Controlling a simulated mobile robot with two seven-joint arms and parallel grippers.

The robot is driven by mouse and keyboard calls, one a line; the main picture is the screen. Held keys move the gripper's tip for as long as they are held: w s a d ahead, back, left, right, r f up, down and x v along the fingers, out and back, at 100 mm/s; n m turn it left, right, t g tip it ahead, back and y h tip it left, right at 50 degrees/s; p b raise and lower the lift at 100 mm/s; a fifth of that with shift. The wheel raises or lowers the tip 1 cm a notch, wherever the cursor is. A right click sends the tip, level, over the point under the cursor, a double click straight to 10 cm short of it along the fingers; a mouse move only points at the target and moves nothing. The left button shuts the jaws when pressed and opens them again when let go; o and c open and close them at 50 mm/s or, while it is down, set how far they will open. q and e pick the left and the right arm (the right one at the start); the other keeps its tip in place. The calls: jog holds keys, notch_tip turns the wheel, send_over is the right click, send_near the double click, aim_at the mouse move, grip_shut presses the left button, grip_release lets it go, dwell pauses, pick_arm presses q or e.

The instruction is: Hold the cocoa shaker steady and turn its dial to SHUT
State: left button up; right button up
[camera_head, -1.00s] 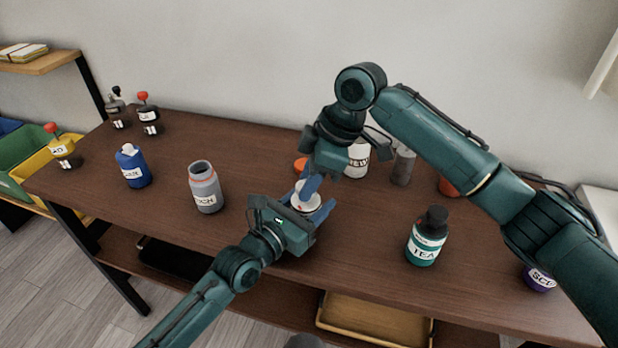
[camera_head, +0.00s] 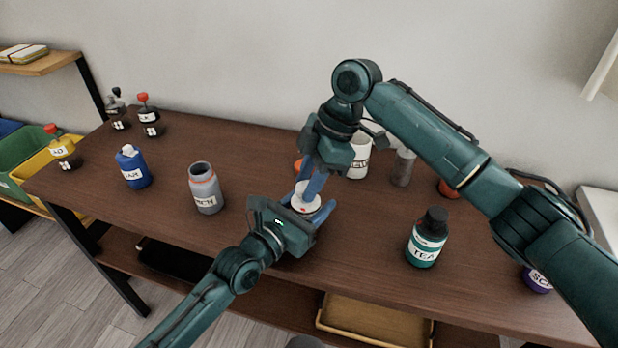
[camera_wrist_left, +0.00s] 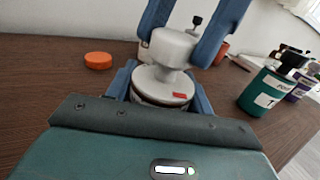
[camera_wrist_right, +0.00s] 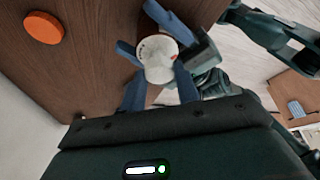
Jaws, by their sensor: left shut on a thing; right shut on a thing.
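The cocoa shaker is upright over the table, mostly hidden between my grippers. Its white top dial (camera_head: 306,199) has a raised knob (camera_wrist_left: 174,46) and a red mark on its disc (camera_wrist_left: 160,84). My left gripper (camera_head: 311,212) is shut around the shaker's body from the near side, just below the dial. My right gripper (camera_head: 309,188) reaches down from above, its blue fingers shut on the knob. The dial also shows between the right fingers in the right wrist view (camera_wrist_right: 158,60). I cannot read any SHUT lettering.
An orange lid (camera_wrist_left: 98,60) lies beside the shaker. A grey open jar (camera_head: 205,190) and blue bottle (camera_head: 133,168) stand left; a teal TEA bottle (camera_head: 427,238) stands right. A white jar (camera_head: 359,160) and grey container (camera_head: 402,168) stand behind.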

jog(key=o, duration=1)
jog(key=v, duration=1.2)
pick_arm(q)
jog(key=o, duration=1.1)
